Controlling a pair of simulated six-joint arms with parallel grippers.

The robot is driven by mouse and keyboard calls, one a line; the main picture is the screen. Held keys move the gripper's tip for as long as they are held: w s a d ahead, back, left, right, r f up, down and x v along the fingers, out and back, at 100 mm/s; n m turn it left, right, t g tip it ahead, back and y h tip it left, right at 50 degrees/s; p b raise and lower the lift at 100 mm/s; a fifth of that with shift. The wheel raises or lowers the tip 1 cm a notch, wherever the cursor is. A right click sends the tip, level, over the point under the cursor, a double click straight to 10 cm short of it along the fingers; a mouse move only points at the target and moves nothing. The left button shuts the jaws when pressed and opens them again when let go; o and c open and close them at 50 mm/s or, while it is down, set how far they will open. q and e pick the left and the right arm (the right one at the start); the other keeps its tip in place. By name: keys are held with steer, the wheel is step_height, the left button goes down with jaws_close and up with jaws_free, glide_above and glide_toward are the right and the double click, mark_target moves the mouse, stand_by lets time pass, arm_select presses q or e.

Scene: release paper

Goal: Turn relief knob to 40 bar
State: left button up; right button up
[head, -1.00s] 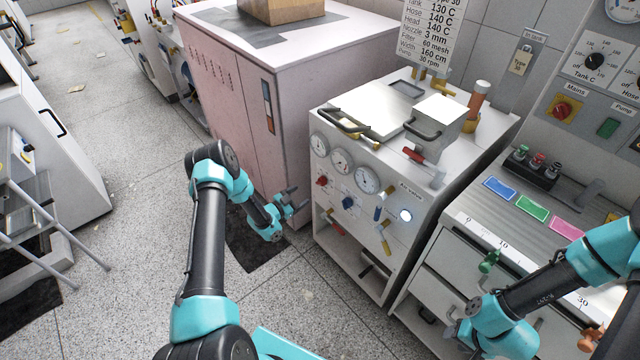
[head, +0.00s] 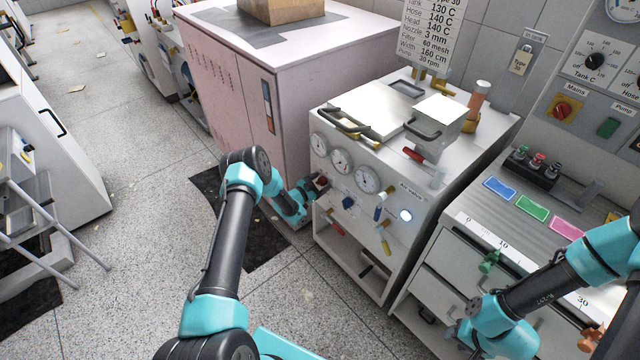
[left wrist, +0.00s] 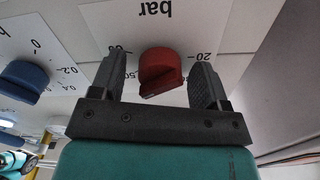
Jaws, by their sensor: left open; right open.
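The red relief knob (left wrist: 162,72) is on the white panel under the printed word "bar" in the left wrist view, which shows the panel upside down. A "20" shows on its scale, and the other marks are partly hidden by the fingers. My left gripper (left wrist: 158,80) is open, with one finger on each side of the knob and a gap visible at both sides. In the head view my left gripper (head: 318,187) is at the machine's front panel and largely covers the knob. My right gripper (head: 460,335) is low at the right, by the drawers, away from the knob.
A blue knob (left wrist: 24,80) sits beside the red one. The white machine (head: 347,222) carries several gauges (head: 341,160) above the knobs, and yellow-handled valves (head: 385,243) to the right. A pink cabinet (head: 225,110) stands close on the left.

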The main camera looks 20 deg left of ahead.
arm_select(q)
steer(key=shift+c, duration=0.2)
steer(key=c, duration=0.9)
steer(key=shift+n, duration=0.4)
steer(key=n, duration=0.9)
steer(key=o, duration=0.9)
